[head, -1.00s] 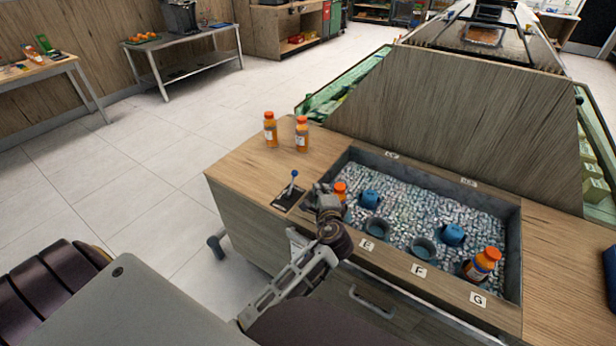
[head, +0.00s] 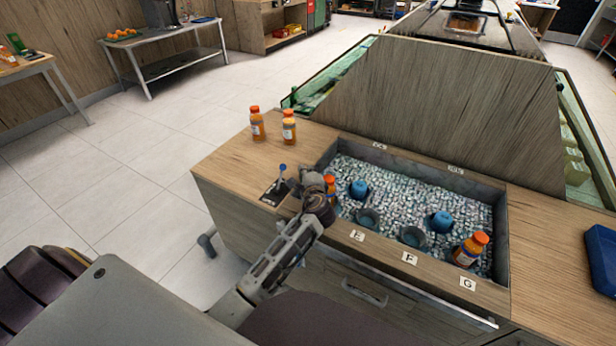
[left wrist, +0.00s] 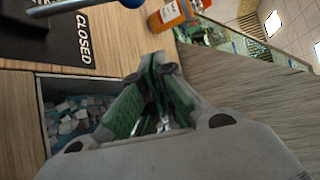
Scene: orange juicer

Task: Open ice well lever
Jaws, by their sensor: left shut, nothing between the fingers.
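The ice well lever is a thin rod with a blue ball knob (head: 282,168) on a black plate (head: 270,197), left of the ice well. The rod stands roughly upright. In the left wrist view, the blue knob (left wrist: 131,3) and part of the rod show at the top edge, with the word CLOSED on the black plate (left wrist: 62,43). My left gripper (head: 304,180) is just right of the lever, over the well's left rim, apart from the knob. Its green-padded fingers (left wrist: 158,70) are together and empty. My right gripper is out of view.
The ice well (head: 420,190) holds ice, blue-topped containers, and orange bottles, one (head: 330,188) close beside my gripper and one (head: 470,249) at the right. Two orange bottles (head: 257,124) (head: 289,128) stand on the counter behind the lever. A wooden panel (head: 450,105) rises behind the well.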

